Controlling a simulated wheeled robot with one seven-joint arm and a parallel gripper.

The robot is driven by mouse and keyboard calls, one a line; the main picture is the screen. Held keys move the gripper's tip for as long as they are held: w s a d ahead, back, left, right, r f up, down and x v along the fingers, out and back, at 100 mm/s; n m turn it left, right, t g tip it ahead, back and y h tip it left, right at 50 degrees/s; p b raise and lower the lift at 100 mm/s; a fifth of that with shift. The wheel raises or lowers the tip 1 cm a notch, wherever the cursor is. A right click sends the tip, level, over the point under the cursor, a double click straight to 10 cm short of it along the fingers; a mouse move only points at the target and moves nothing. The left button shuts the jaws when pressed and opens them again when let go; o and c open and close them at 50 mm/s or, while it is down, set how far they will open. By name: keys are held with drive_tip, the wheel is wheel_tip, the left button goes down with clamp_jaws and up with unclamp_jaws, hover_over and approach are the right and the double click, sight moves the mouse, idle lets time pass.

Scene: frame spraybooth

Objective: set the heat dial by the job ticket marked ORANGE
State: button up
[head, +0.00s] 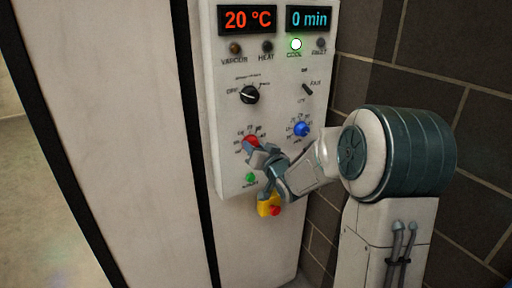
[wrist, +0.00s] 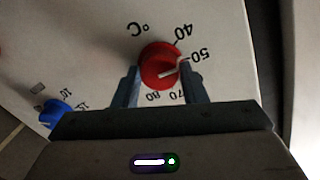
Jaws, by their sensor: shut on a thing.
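The red heat dial (head: 250,141) is on the white control panel (head: 228,62), partly hidden by my gripper in the head view. In the wrist view, the red dial (wrist: 157,53) sits between the two fingers of my gripper (wrist: 162,80), which is shut on it. Its white pointer line points right in that view, close to the 50 mark. The marks 40, 50, 70 and 80 show around it; 60 is hidden by the right finger. No job ticket is visible in either view.
The red display (head: 248,19) reads 20 °C and the blue one (head: 309,18) 0 min. The COOL lamp (head: 296,44) is lit. A blue dial (head: 301,129), black knob (head: 249,94), green button (head: 250,178) and yellow box with red button (head: 265,206) are near my gripper.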

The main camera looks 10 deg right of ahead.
drive_tip(key=shift+m, duration=0.7)
drive_tip(key=o, duration=1)
drive_tip(key=shift+c, duration=0.2)
drive_tip(key=shift+s+d, duration=0.1)
drive_tip(key=b+v, duration=0.1)
drive_tip(key=v, duration=1.2)
drive_tip(key=shift+s, duration=0.35)
